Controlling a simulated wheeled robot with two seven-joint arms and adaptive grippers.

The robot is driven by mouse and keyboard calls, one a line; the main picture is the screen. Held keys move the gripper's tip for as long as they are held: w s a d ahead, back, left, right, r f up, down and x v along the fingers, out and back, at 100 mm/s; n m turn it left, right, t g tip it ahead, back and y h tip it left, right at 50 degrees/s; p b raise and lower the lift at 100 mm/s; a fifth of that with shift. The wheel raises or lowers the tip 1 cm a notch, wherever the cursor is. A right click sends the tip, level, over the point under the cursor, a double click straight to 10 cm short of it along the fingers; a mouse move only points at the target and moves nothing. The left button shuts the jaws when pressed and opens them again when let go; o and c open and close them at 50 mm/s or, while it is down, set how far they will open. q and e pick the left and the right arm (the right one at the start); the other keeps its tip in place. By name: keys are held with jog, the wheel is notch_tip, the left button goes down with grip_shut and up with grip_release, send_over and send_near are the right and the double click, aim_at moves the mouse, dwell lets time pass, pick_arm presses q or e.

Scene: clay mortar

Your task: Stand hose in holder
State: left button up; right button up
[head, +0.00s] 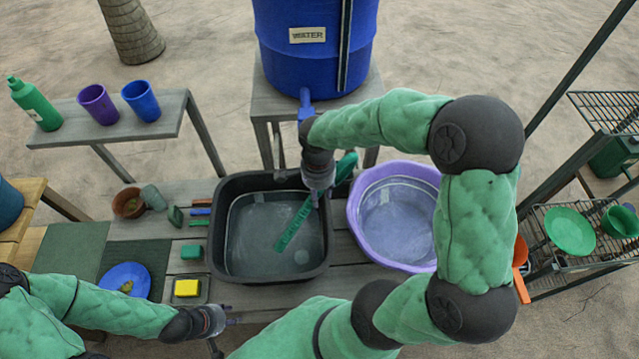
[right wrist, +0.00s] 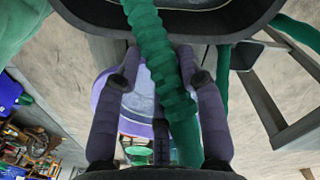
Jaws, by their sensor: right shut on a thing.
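The green hose (head: 295,228) slants down into the black basin (head: 232,262), its lettered length lying across the basin floor. Another green piece of it shows right of my right gripper (head: 318,192). That gripper hangs over the basin's right rim, shut on the hose. In the right wrist view the ribbed hose (right wrist: 152,50) passes between the purple fingers of the gripper (right wrist: 160,65). My left gripper (head: 226,322) is open and empty near the table's front edge. I cannot make out which thing is the holder.
A blue water barrel (head: 315,60) with a blue tap (head: 306,104) stands behind the basin. A purple tub (head: 357,232) stands right beside it. A yellow sponge (head: 187,288), a blue plate (head: 124,278) and small items lie left. A wire rack (head: 560,262) is at right.

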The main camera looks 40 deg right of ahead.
jog(key=shift+s+r, duration=0.15)
jog(key=shift+r, duration=0.2)
jog(key=shift+w+d+r+p, duration=0.15)
jog(key=shift+d+r+p, duration=1)
jog(key=shift+d+r, duration=0.55)
jog(key=shift+w+d+r+p, duration=0.1)
jog(key=shift+d+r+p, duration=1)
jog(key=shift+d+r, duration=0.55)
pick_arm(q)
notch_tip(320, 180, up, 5)
jog(key=shift+f, duration=0.2)
pick_arm(e)
jog(key=shift+a, duration=0.1)
